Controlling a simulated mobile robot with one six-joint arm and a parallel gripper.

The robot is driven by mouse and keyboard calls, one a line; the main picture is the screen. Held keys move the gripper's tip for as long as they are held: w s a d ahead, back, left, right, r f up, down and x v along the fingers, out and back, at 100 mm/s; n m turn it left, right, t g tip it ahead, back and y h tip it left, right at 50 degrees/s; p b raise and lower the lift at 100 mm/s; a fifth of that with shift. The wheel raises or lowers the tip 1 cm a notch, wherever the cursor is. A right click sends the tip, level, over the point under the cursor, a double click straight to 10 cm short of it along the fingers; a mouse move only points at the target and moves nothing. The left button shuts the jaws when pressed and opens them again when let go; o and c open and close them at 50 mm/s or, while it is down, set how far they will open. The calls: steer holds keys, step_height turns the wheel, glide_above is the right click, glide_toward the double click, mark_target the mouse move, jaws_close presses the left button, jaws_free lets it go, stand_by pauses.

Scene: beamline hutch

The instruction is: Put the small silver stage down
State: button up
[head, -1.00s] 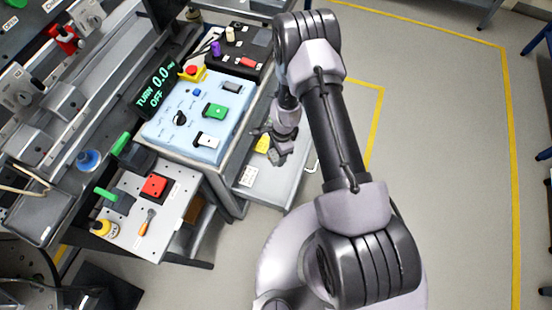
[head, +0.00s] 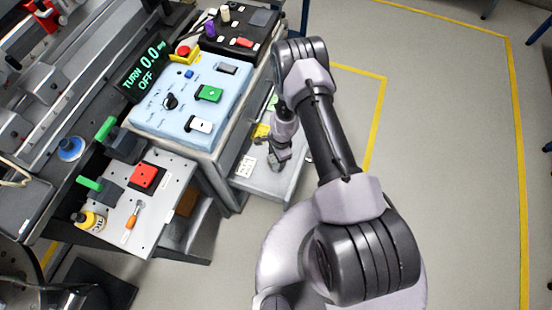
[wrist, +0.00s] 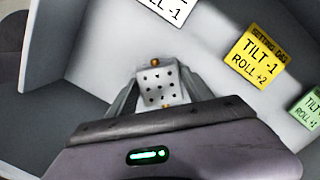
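The small silver stage (wrist: 152,90), a pale plate dotted with dark holes and with brass-coloured spots at two edges, sits between the fingers of my gripper (wrist: 160,80) in the wrist view. The fingers lie along both its sides, shut on it. In the head view my gripper (head: 277,157) is low over an open grey drawer (head: 268,192) beside the bench. The stage is hard to make out there, and I cannot tell whether it touches the drawer floor.
In the drawer lie a yellow card (wrist: 254,57) reading TILT -1 ROLL +2, a green card (wrist: 308,108) and a white card (head: 245,166). A blue control panel (head: 188,105) and a tool plate (head: 150,205) are to the left. Open floor is to the right.

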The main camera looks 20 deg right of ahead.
steer(key=shift+o, duration=1.1)
step_height(320, 180, up, 12)
steer(key=d+p, duration=0.1)
steer(key=p, duration=0.5)
steer(key=shift+d+r, duration=0.15)
steer(key=shift+d, duration=0.1)
steer(key=shift+w, duration=0.1)
